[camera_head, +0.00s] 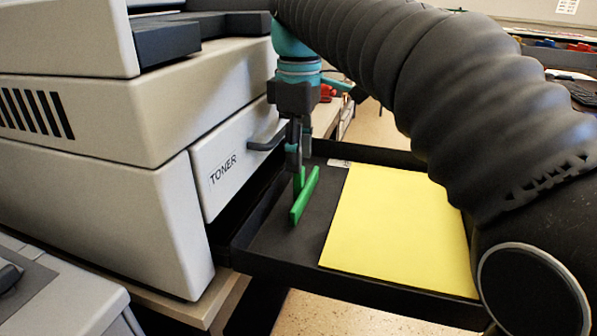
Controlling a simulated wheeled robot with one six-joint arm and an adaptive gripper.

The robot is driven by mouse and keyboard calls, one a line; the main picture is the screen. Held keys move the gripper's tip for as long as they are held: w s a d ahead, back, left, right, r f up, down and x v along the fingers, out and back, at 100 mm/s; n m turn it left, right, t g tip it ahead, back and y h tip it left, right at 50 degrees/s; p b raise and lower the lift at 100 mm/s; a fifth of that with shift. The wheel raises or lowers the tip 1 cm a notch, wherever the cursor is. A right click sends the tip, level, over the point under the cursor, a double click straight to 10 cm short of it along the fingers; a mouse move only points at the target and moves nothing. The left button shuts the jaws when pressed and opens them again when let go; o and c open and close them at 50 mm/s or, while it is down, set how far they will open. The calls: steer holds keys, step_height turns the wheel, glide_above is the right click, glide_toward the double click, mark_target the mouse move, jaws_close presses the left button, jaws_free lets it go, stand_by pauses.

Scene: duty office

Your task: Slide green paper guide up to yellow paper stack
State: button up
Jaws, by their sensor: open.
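The green paper guide (305,197) stands as an upright bar in the black paper tray (265,247), left of the yellow paper stack (395,225). A strip of bare dark tray floor lies between the guide and the stack, so they are apart. A small green tab rises from the guide's left side. My gripper (296,165) points down at the guide's tab, its fingertips close to or around it. It is open. Whether the fingers touch the tab cannot be told. My arm hides the stack's right edge.
The pale printer (100,180) with its toner door (228,172) stands close on the left of the tray and gripper. The tray has raised black walls. A cluttered desk (565,62) is at the back right.

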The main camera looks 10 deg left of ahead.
mark_target(302, 184)
steer(key=shift+f, duration=1.4)
jaws_close()
